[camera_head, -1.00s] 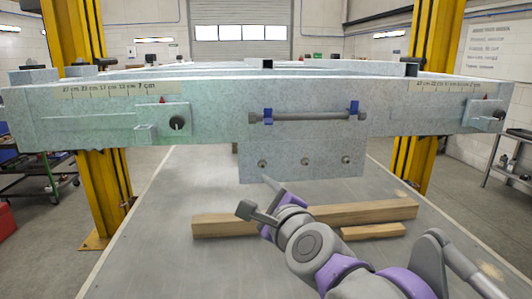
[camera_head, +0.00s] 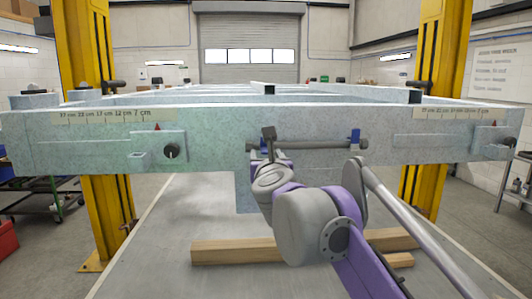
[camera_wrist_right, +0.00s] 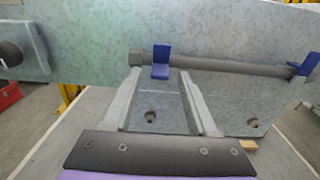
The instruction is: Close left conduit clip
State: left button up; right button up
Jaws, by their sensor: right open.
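In the right wrist view the left conduit clip (camera_wrist_right: 161,62) is a blue piece at the left end of the grey conduit (camera_wrist_right: 235,67). Its blue flap stands up above the conduit, so it looks open. My right gripper (camera_wrist_right: 161,78) is open and empty, its two fingers pointing at the conduit on either side of the clip. I cannot tell whether they touch it. In the head view my right gripper (camera_head: 268,143) covers the left clip. The right conduit clip (camera_head: 354,137), also blue with a raised part, shows there near the conduit's right end. My left gripper is not in view.
The conduit lies along the front of the pale trailer beam (camera_head: 210,145). A plate with bolt holes (camera_wrist_right: 215,95) hangs below it. A wooden beam (camera_head: 225,251) lies on the grey surface beneath. Yellow posts (camera_head: 108,205) stand on both sides. A black knob (camera_head: 171,151) is to the left.

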jog(key=shift+w, duration=0.5)
grip_shut()
